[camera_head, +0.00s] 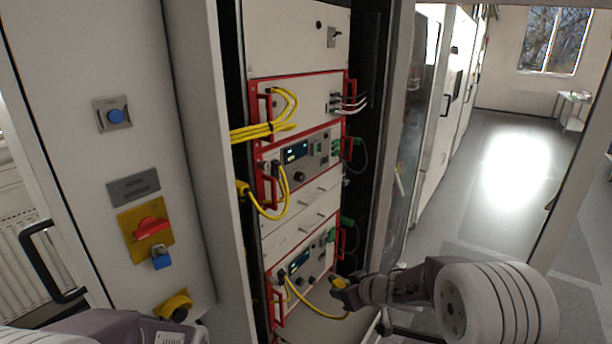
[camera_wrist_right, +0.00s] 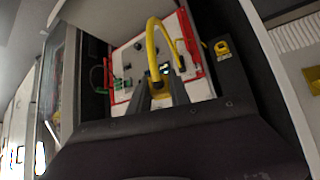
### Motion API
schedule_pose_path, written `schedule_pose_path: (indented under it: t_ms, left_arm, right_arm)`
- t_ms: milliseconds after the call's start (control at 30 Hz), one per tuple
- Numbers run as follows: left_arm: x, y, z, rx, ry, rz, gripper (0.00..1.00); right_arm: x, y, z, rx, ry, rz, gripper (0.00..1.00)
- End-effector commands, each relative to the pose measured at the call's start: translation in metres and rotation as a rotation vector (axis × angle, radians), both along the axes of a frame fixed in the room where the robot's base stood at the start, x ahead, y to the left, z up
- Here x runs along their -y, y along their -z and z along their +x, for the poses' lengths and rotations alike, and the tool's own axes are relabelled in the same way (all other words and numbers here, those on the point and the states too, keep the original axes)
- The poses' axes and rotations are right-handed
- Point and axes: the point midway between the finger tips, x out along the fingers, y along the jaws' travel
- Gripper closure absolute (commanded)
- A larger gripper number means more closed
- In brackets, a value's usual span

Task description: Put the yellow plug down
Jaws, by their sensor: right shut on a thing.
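The yellow plug (camera_head: 339,283) is between the fingertips of my right gripper (camera_head: 347,289), in front of the lower red-framed unit (camera_head: 303,262). My right gripper is shut on it. In the right wrist view, the plug shows only partly between the fingers (camera_wrist_right: 160,92). Its yellow cable (camera_wrist_right: 153,32) arches up from there in that view. In the head view the cable sags from the plug to the left side of the lower unit's front. My left gripper is not in view; only part of my left arm shows at the bottom left.
A second yellow cable (camera_head: 262,213) hangs by the middle unit (camera_head: 301,158). Green connectors (camera_head: 347,222) sit along the units' right side. The left cabinet panel has a red rotary switch (camera_head: 151,228) and a yellow socket (camera_head: 174,305). A glass door (camera_head: 399,150) stands right of the rack. The floor (camera_head: 470,200) at right is clear.

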Motion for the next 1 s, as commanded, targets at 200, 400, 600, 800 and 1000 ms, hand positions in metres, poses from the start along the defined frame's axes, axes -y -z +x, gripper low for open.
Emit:
schedule_pose_path:
  t_ms: [200,400,600,800,1000]
  left_arm:
    - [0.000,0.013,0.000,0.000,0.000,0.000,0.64]
    - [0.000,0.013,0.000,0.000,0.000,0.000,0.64]
    - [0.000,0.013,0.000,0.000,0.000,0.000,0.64]
    - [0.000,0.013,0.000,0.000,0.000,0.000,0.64]
    - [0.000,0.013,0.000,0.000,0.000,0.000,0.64]
  right_arm:
    - [0.052,-0.023,-0.024,-0.001,0.279,0.003,0.99]
    - [0.068,-0.020,-0.040,-0.005,0.377,0.003,0.99]
    - [0.079,-0.009,-0.056,-0.007,0.454,0.002,0.99]
    - [0.088,0.009,-0.072,-0.007,0.525,0.001,0.99]
    - [0.091,0.015,-0.077,-0.004,0.544,0.001,0.99]
